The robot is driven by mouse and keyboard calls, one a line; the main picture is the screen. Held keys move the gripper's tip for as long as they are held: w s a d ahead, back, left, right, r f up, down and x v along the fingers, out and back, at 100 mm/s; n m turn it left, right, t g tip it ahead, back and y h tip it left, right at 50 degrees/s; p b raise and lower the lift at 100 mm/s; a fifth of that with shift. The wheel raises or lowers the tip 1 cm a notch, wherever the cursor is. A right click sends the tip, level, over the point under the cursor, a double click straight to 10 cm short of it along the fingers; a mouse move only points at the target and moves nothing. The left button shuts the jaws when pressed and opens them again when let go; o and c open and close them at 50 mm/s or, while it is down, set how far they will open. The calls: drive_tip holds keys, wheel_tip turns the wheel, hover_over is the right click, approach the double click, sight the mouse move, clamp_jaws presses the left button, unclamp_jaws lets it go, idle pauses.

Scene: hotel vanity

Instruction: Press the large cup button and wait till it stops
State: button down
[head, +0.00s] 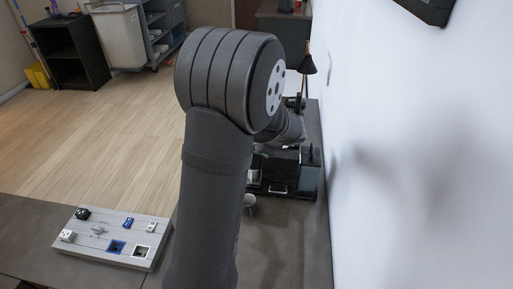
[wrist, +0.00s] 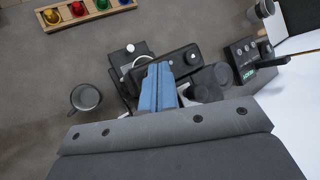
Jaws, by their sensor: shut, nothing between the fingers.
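My gripper (wrist: 158,68) shows in the wrist view as two blue fingers, shut together with nothing between them. The fingertips overlap a black machine (wrist: 183,60) with a round pale ring and a white knob beside them; I cannot tell whether they touch it. In the head view a black coffee machine (head: 308,180) stands by the wall, partly hidden behind my arm. The large cup button cannot be made out in either view. A small dark cup (wrist: 85,97) stands apart on the counter, left of the fingers.
A black device with a green display (wrist: 246,72) stands right of the machine, near a metal cup (wrist: 264,8). A wooden tray of coloured pieces (wrist: 46,28) lies at upper left. In the head view a pale switch board (head: 82,246) lies on the counter. The wall is close on the right.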

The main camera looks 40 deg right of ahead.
drive_tip(key=shift+f, duration=0.3)
drive_tip(key=shift+r, duration=0.1)
idle(0.4)
drive_tip(key=shift+r, duration=0.7)
drive_tip(key=shift+r, duration=2.5)
drive_tip(key=shift+f, duration=0.1)
wheel_tip(320, 180, up, 4)
